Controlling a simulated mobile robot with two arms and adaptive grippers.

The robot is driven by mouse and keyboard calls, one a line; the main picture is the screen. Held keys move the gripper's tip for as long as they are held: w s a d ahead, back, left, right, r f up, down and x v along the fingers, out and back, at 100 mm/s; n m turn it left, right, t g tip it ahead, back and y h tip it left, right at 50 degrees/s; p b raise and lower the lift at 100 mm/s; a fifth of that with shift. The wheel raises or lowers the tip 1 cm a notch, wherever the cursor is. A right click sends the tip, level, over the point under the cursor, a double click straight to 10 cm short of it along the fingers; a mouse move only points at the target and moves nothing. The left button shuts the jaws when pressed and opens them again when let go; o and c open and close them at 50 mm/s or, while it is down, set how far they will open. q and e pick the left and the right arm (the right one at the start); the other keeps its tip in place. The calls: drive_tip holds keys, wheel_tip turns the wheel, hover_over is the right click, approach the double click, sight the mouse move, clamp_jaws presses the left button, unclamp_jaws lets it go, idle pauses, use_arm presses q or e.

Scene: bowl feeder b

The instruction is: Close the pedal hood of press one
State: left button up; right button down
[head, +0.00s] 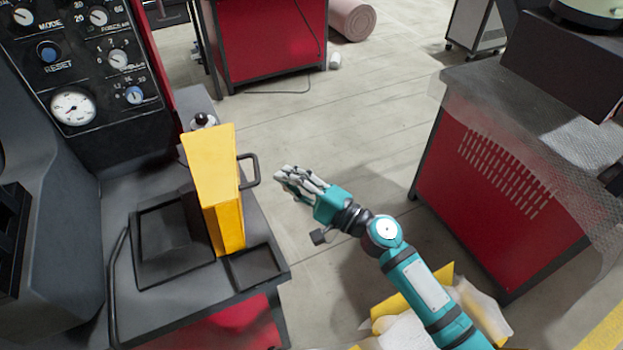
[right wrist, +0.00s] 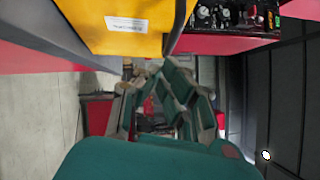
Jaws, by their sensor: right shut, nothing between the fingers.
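The yellow hood (head: 212,180) of the press stands upright on the dark ledge, raised between a black square recess (head: 165,240) and a smaller tray. Its black handle (head: 252,170) sticks out from the right side. My right gripper (head: 287,180) is just right of the handle, apart from it, shut and empty. In the right wrist view the hood (right wrist: 120,28) shows at the top with a white label, and the dark handle (right wrist: 179,25) is beside it. The fingers (right wrist: 165,95) are below them. My left gripper is not in view.
The control panel (head: 85,50) with dials and gauge stands at the far left. A red cabinet (head: 268,40) is at the back. Another red machine (head: 500,180) with mesh is on the right. Open floor lies between them. Yellow and white items lie below my right arm.

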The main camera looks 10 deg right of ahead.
drive_tip(key=shift+s+a+r+p, duration=0.1)
drive_tip(key=shift+a+r+p, duration=0.05)
drive_tip(key=shift+a, duration=0.35)
drive_tip(key=shift+a+r+p, duration=0.15)
drive_tip(key=shift+a, duration=0.35)
drive_tip(key=shift+r, duration=0.1)
